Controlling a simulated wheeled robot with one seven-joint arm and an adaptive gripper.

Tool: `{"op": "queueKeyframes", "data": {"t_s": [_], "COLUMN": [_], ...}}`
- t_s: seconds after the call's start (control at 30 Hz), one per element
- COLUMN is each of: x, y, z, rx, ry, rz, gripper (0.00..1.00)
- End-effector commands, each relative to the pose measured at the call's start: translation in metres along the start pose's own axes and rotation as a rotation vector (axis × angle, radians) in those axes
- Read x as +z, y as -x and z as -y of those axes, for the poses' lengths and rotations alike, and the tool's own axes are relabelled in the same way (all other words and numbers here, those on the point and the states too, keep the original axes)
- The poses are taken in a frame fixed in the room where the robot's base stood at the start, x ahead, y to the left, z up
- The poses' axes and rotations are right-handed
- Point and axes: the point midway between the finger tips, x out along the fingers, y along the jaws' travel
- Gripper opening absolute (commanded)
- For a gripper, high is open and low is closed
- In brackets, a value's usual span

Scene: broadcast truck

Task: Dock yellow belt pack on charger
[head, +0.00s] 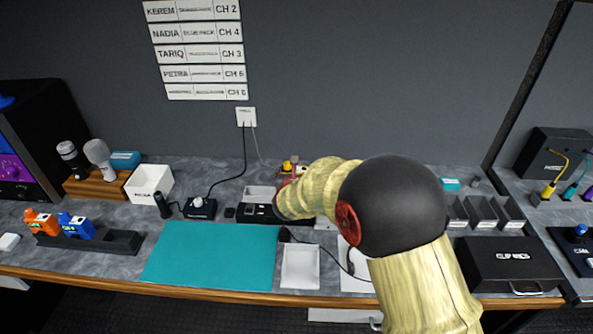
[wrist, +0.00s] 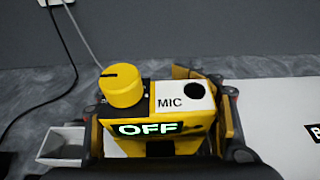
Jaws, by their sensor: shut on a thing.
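The yellow belt pack (wrist: 160,115) fills the middle of the wrist view, with a round yellow knob, a white MIC label and a lit OFF display. My gripper (wrist: 163,128) is shut on it, with a dark finger at each side. In the head view only a small yellow part of the pack (head: 287,166) shows past my arm, above the back of the counter. A long black rack (head: 125,242), which looks like the charger, stands at the left. An orange pack (head: 41,222) and a blue pack (head: 76,226) sit in it; its right part is bare.
A teal mat (head: 210,256) lies between the rack and a white tray (head: 300,268). A white box (head: 149,184), a dark cylinder (head: 162,205) and a black adapter (head: 200,208) stand behind. A cable runs to the wall outlet (head: 246,117). A clip mics case (head: 509,264) is at right.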

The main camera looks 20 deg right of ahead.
Motion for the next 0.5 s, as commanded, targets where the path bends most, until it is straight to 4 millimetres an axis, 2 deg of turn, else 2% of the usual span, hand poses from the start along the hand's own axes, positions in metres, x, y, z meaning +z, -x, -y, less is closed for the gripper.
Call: {"op": "queueKeyframes", "data": {"t_s": [0.5], "x": [-0.0105], "y": [-0.0047], "z": [-0.0002], "rx": [0.000], "ry": [-0.001], "rz": [0.002], "gripper": [0.22]}}
